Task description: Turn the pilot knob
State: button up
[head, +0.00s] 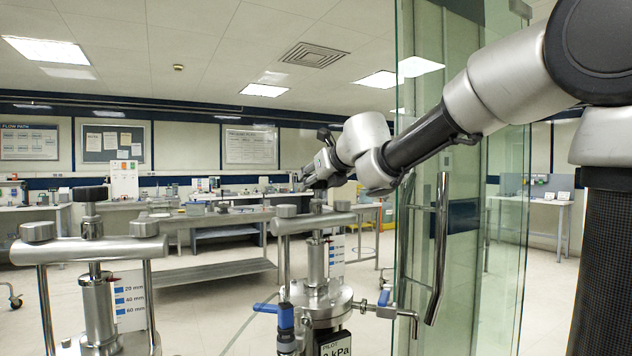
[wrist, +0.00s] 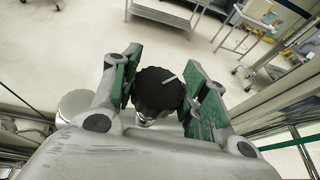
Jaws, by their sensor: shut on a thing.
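The pilot knob is a round, black, ridged knob with a white pointer line (wrist: 158,92), seen from above in the wrist view. Its line slants up to the right. My gripper (wrist: 160,95) is shut on it, with a green-padded finger on each side. In the head view my gripper (head: 318,184) is over the top of the right column, above its steel crossbar (head: 345,218), and mostly hides the knob. That column carries a black label (head: 335,345) reading PILOT and kPa.
A similar column with its own black knob (head: 91,193) stands at left. Blue valve handles (head: 285,316) sit low on the pilot column. A glass panel (head: 470,250) with a steel handle (head: 438,250) stands close at right. Benches (head: 215,217) are behind.

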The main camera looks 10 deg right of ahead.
jog(key=shift+a+r, duration=0.15)
jog(key=shift+r, duration=0.15)
jog(key=shift+f+m+h, duration=0.35)
jog(key=shift+m+h, duration=0.45)
jog(key=shift+h, duration=0.1)
jog(key=m+h, duration=0.3)
jog(key=m+g+h, duration=0.1)
jog(key=m+h, duration=0.2)
jog(key=h, duration=0.1)
jog(key=shift+f+g, duration=0.15)
jog(key=shift+g, duration=0.15)
jog(key=m+g+h, duration=0.3)
jog(key=m+h, duration=0.1)
jog(key=shift+m, duration=0.4)
jog(key=shift+m+g+h, duration=1.2)
jog(key=shift+m+g, duration=0.6)
jog(key=shift+g, duration=0.1)
jog(key=shift+s, duration=0.1)
jog(key=o, duration=1)
jog(key=shift+o, duration=0.2)
